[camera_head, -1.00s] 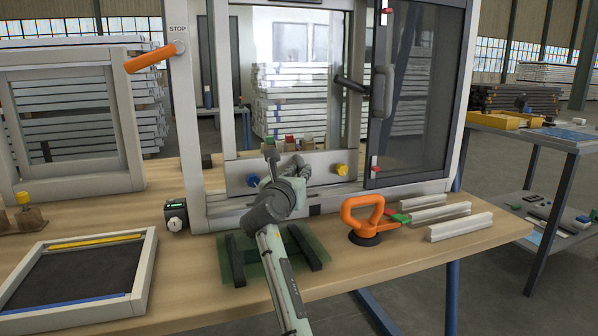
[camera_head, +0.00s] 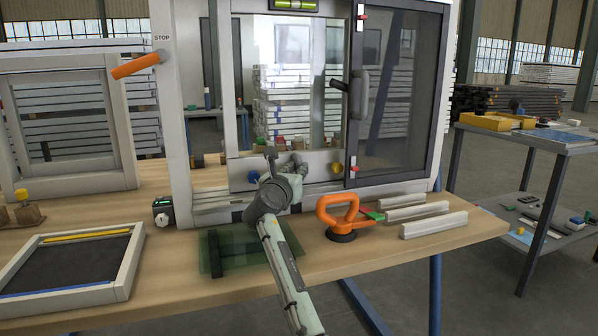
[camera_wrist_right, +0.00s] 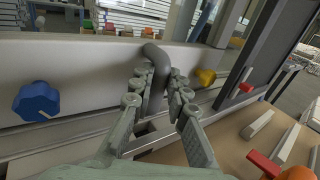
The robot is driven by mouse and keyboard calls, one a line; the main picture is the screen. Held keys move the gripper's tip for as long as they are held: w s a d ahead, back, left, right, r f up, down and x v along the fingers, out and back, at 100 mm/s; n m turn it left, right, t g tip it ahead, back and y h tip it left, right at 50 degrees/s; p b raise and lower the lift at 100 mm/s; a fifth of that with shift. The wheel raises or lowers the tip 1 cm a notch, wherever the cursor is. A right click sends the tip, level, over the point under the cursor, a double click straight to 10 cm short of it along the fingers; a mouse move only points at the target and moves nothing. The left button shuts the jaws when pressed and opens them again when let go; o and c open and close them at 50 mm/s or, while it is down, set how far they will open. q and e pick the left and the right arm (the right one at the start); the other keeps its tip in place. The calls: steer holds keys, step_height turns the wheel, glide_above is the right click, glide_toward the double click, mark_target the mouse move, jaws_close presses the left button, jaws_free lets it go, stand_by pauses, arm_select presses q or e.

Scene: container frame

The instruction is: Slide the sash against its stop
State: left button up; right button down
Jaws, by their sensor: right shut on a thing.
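The sash, a glass pane with a pale bottom rail (camera_head: 303,171), stands upright in the large pale frame (camera_head: 171,110). The rail carries a blue knob (camera_head: 253,177) and a yellow knob (camera_head: 337,168). A gap shows between the sash's left edge and the left post. My right gripper (camera_head: 283,172) is at the rail; in the right wrist view its fingers close around a dark grey bent handle (camera_wrist_right: 156,72) on the rail, between the knobs. The word STOP is on the left post above an orange lever (camera_head: 134,67). My left gripper is not in view.
A dark-glazed panel (camera_head: 405,95) with red clips fills the frame's right side. An orange suction lifter (camera_head: 339,216), pale profiles (camera_head: 433,226) and a green sheet (camera_head: 235,252) lie in front. A small dark device (camera_head: 163,211) stands beside the left post.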

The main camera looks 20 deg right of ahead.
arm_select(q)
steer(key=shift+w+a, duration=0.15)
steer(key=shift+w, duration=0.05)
arm_select(e)
steer(key=shift+r, duration=0.5)
steer(key=c, duration=1.5)
jaws_free()
steer(key=shift+o, duration=0.2)
steer(key=v, duration=1.2)
steer(key=shift+d+f, duration=0.1)
steer(key=shift+f, duration=0.3)
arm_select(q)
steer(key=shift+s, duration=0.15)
